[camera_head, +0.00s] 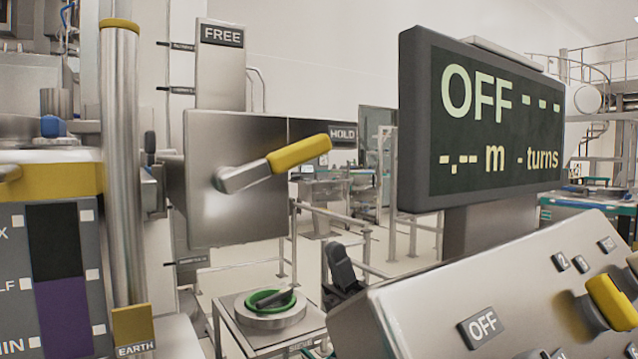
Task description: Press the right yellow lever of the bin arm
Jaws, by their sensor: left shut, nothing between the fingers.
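A yellow-gripped lever (298,153) with a metal shank sits on a square steel plate (235,215). It points right and slightly up, its tip just below a HOLD sign (343,133). A FREE sign (222,36) stands above the plate. My right gripper is not in view.
A dark display (480,120) reads OFF at right, above a sloped steel console (430,305) with a yellow knob (612,300). A steel post (120,170) stands at left. A green ring (270,300) lies on a low stand. Railings (335,218) are behind.

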